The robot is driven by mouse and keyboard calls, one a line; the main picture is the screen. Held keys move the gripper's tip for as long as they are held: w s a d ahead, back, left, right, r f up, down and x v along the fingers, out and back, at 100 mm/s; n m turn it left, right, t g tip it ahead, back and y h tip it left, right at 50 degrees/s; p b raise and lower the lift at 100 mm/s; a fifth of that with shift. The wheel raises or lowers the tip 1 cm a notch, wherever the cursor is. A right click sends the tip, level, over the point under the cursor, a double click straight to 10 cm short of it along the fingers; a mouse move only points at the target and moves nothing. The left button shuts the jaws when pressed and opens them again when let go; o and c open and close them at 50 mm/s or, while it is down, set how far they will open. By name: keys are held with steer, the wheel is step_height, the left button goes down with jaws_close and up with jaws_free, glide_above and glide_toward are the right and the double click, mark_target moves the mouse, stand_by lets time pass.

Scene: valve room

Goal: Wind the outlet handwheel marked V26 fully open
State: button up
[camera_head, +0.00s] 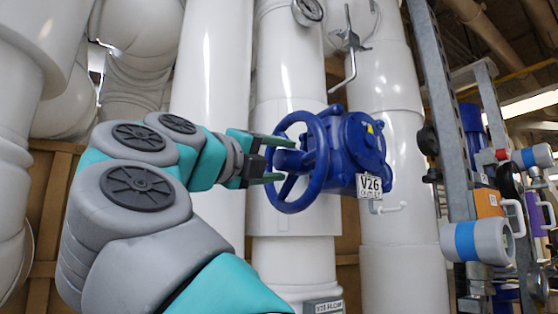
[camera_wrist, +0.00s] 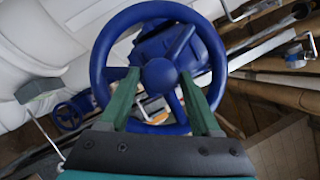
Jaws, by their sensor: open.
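The blue outlet handwheel (camera_head: 281,198) is mounted on a blue valve body (camera_head: 352,150) on a white vertical pipe. A white tag (camera_head: 369,186) reading V26 hangs at the valve's lower right. My gripper (camera_head: 278,160) reaches in from the left, with its fingertips at the wheel's face. In the wrist view the handwheel (camera_wrist: 97,60) faces me, and its hub (camera_wrist: 159,75) lies between the two green fingers. My gripper (camera_wrist: 163,88) is open, with a finger on each side of the hub. I cannot tell whether the fingers touch the wheel or its spokes.
A grey steel upright (camera_head: 437,90) stands right of the valve. Smaller fittings with blue bands (camera_head: 478,240) are at the right. A bent metal rod (camera_head: 350,55) hangs above the valve. A second, smaller blue wheel (camera_wrist: 68,116) shows in the wrist view.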

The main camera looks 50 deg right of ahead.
steer(key=b+v, duration=0.1)
steer(key=v, duration=0.6)
steer(key=shift+a, duration=0.3)
steer(key=shift+f, duration=0.1)
